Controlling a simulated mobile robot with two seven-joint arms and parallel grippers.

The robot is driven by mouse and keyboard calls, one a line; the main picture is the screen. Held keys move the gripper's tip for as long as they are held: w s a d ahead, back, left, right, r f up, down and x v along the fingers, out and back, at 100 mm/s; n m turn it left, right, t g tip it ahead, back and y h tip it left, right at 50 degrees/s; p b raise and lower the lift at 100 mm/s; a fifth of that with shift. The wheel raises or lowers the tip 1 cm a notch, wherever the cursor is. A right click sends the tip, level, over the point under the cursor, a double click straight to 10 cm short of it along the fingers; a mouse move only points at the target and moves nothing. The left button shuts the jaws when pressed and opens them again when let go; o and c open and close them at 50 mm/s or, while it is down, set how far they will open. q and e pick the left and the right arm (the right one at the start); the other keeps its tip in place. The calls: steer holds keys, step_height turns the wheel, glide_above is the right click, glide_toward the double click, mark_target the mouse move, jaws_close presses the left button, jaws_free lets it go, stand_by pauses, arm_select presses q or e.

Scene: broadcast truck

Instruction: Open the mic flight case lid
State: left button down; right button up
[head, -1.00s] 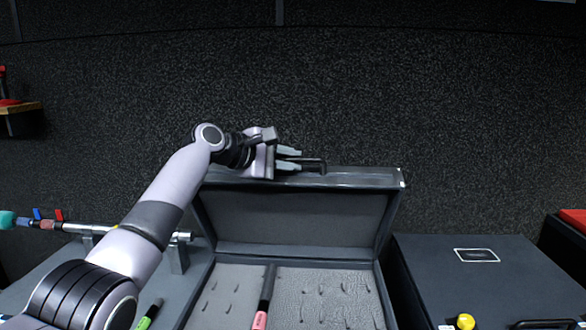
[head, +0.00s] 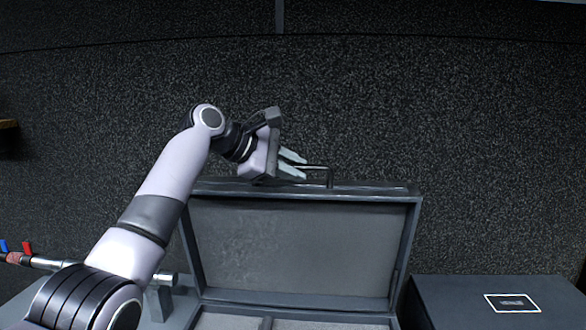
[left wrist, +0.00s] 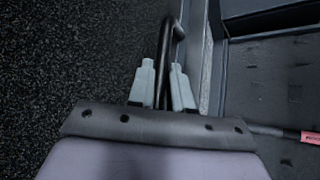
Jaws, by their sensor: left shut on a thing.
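The mic flight case stands in front of me with its grey lid (head: 290,245) raised, its lined inner face toward me. The dark bar handle (head: 331,178) sits at the lid's top edge. My left gripper (head: 303,165) comes in from the left and is shut on the handle. In the left wrist view, the two pale fingers (left wrist: 165,82) stand either side of the handle (left wrist: 166,40). The case's bottom half (head: 235,320) is mostly cut off in the head view; its foam shows in the left wrist view (left wrist: 275,75). My right gripper is out of view.
A dark box with a white-framed label (head: 512,303) stands right of the case. A metal tube on a stand (head: 160,290) is at the left, partly behind my arm. A dark speckled wall (head: 450,120) rises behind the case.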

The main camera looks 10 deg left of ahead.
arm_select(q)
steer(key=shift+f, duration=0.35)
steer(key=c, duration=1.2)
jaws_free()
steer(key=shift+o, duration=0.2)
steer(key=shift+a, duration=0.1)
steer(key=shift+s+a+r, duration=0.1)
steer(key=shift+a+r, duration=0.1)
steer(key=shift+a, duration=0.05)
steer(key=b+v, duration=0.2)
steer(key=v, duration=0.4)
steer(key=shift+r, duration=0.3)
steer(key=shift+o, duration=0.2)
steer(key=shift+s+a, duration=0.1)
steer(key=shift+s, duration=0.05)
